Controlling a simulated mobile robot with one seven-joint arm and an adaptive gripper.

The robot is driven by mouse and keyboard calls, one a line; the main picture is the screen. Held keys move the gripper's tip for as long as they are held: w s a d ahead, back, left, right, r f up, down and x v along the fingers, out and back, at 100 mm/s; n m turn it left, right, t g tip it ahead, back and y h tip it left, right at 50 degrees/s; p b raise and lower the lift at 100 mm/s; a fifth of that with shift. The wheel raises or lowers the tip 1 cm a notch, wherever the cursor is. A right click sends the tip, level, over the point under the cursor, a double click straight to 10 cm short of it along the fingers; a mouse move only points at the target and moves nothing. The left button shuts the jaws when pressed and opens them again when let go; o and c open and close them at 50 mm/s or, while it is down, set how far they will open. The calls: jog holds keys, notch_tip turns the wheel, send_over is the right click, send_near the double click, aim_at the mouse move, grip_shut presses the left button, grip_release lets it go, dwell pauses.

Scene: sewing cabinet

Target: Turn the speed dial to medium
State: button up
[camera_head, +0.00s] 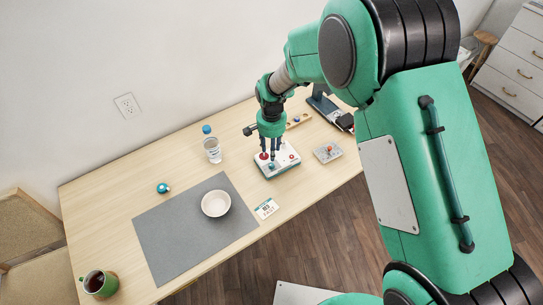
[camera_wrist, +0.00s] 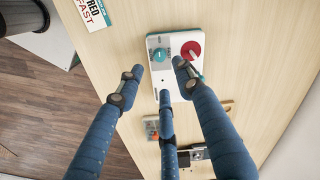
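A white control box (camera_head: 284,166) stands on the table right of the mat. In the wrist view the box (camera_wrist: 176,42) carries a teal knob (camera_wrist: 158,55) and a red disc (camera_wrist: 190,48) with a pale pointer. Small marks lie around the teal knob, too small to read. I cannot tell which of the two is the speed dial. My gripper (camera_head: 270,154) hangs over the box, pointing down. In the wrist view its three fingers (camera_wrist: 160,78) are spread apart, with nothing between them. Contact with the box or a knob cannot be told.
A card (camera_head: 266,208) reads "RED" and "FAST" in the wrist view. A water bottle (camera_head: 212,150) stands left. A bowl (camera_head: 216,203) sits on the grey mat (camera_head: 170,235).

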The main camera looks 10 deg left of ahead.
jog(key=shift+r, duration=1.5)
jog(key=s+d+r+n+t, duration=0.1)
jog(key=s+d+r, duration=0.3)
jog(key=d+r, duration=0.75)
jog(key=s+d+r+t, duration=0.1)
jog(key=s+d+r, duration=0.2)
jog(key=d+r, duration=0.8)
jog(key=s+d+r+t, duration=0.1)
jog(key=s+d+r, duration=0.2)
jog(key=s, duration=0.4)
jog(key=s+d+r+n+t, duration=0.1)
jog(key=s+d+r, duration=0.3)
jog(key=s, duration=0.3)
jog(key=s+d+r+t, duration=0.1)
jog(key=s+d+r, duration=0.3)
jog(key=s, duration=0.4)
jog(key=shift+d+r+t, duration=0.25)
jog(key=shift+t, duration=0.05)
jog(key=shift+s, duration=0.1)
